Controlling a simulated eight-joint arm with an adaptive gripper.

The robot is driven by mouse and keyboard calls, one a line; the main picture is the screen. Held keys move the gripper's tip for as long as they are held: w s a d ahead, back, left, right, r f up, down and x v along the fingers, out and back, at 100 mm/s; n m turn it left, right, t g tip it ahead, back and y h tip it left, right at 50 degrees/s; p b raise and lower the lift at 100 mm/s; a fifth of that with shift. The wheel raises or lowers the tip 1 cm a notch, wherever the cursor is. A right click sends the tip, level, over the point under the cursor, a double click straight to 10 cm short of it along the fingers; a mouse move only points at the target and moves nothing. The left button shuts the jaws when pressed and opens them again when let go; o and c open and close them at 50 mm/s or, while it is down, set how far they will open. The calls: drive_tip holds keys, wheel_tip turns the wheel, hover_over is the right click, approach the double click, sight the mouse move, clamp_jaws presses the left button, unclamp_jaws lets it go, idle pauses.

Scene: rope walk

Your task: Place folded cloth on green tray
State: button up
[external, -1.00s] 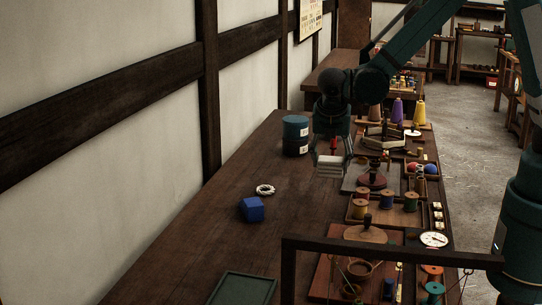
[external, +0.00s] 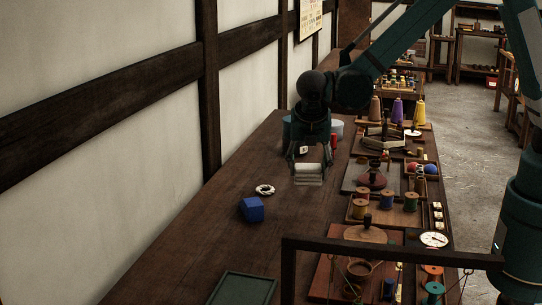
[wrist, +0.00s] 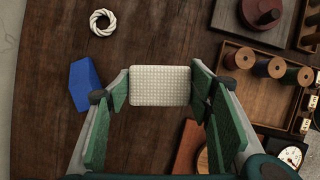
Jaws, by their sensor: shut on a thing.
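The folded cloth (external: 308,174) is a pale, layered block with a fine grid pattern. My gripper (external: 308,168) is shut on it and holds it above the dark wooden table. In the wrist view the cloth (wrist: 160,86) sits between the two green finger pads of my gripper (wrist: 160,92). The green tray (external: 243,289) lies flat and empty at the near end of the table, at the bottom of the external view and cut off by its edge. The tray is not in the wrist view.
A blue block (external: 251,209) and a white rope ring (external: 265,189) lie left of my gripper. Spools in a wooden rack (external: 385,215) and a dark balance frame (external: 390,250) line the right side. Bare table (external: 200,225) lies on the left.

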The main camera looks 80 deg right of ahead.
drive_tip(key=shift+o, duration=0.2)
drive_tip(key=w+a+n, duration=0.1)
drive_tip(key=w+a, duration=0.2)
drive_tip(key=a, duration=0.8)
drive_tip(key=w+a+n+t, duration=0.1)
drive_tip(key=w+a, duration=0.3)
drive_tip(key=a, duration=0.8)
drive_tip(key=shift+w+a+r+n+y, duration=0.2)
drive_tip(key=shift+r+n+y, duration=0.15)
drive_tip(key=shift+n, duration=0.35)
drive_tip(key=a+n, duration=0.1)
drive_tip(key=a, duration=0.7)
drive_tip(key=a+n, duration=0.1)
drive_tip(key=a, duration=0.7)
drive_tip(key=s+a+n+t+p, duration=0.1)
drive_tip(key=a, duration=0.6)
drive_tip(key=shift+a+r+y, duration=0.2)
drive_tip(key=shift+a+y, duration=0.05)
drive_tip(key=shift+a, duration=0.15)
drive_tip(key=shift+c, duration=0.2)
approach(235, 295)
drive_tip(key=shift+w+d+b, duration=0.35)
drive_tip(key=shift+w+d, duration=0.2)
drive_tip(key=shift+d, duration=0.05)
drive_tip(key=shift+f, duration=1.9)
drive_tip(key=shift+f+b, duration=0.1)
drive_tip(key=shift+b, duration=0.2)
